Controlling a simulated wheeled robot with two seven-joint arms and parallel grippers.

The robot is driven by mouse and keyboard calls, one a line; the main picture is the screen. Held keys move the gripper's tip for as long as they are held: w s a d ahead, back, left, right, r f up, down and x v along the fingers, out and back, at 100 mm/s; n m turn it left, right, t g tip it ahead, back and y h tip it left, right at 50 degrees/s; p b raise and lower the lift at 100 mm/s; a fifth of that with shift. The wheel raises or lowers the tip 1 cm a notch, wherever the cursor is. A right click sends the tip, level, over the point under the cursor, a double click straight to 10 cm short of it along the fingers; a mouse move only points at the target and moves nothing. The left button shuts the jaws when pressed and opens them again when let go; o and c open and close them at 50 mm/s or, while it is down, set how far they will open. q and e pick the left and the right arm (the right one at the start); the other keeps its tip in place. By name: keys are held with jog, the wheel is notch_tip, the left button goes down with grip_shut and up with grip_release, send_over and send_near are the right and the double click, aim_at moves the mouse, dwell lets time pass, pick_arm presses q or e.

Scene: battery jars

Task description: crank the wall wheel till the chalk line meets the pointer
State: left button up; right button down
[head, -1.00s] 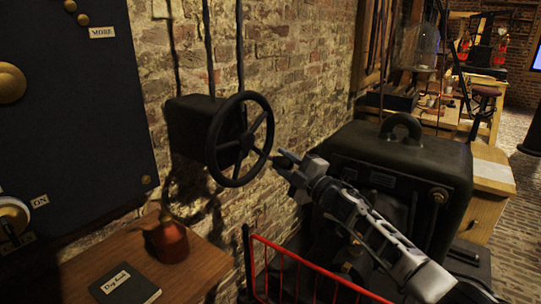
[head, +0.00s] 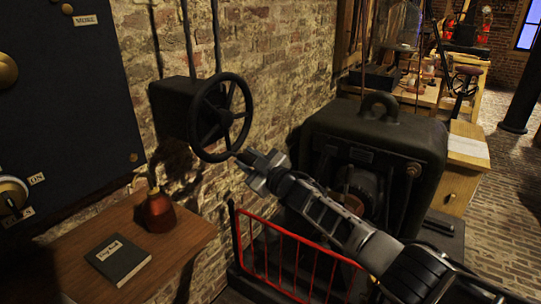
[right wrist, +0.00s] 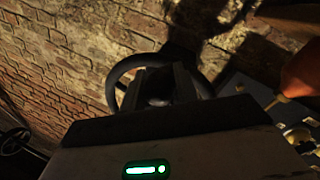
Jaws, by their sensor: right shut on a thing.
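The dark spoked wall wheel (head: 197,118) is mounted on a black box (head: 170,106) on the brick wall. My right gripper (head: 242,160) is at the wheel's lower right rim, shut on it. In the right wrist view the wheel's rim (right wrist: 116,80) curves behind the fingers of my right gripper (right wrist: 163,88), which hide the part of the rim between them. I cannot make out a chalk line or a pointer in either view. My left gripper is not in view.
A red railing (head: 290,245) and a large black machine (head: 375,140) stand right of the wheel. Below it, a wooden table (head: 75,255) holds a red bottle (head: 160,212) and a dark book (head: 118,260). A dark panel (head: 60,120) is at left.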

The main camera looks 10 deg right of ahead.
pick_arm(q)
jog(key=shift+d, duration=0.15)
pick_arm(e)
jog(key=shift+s+a+f, duration=0.1)
jog(key=shift+f, duration=0.1)
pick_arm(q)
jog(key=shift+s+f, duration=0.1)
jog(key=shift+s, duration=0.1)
pick_arm(e)
jog(key=c, duration=1.2)
grip_release()
jog(key=shift+o, duration=0.7)
jog(key=shift+r, duration=0.15)
jog(key=shift+s+d+p, duration=0.35)
pick_arm(q)
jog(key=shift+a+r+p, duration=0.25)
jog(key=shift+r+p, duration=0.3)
jog(key=shift+p, duration=0.2)
pick_arm(e)
jog(key=v, duration=1.5)
jog(key=shift+a, duration=0.15)
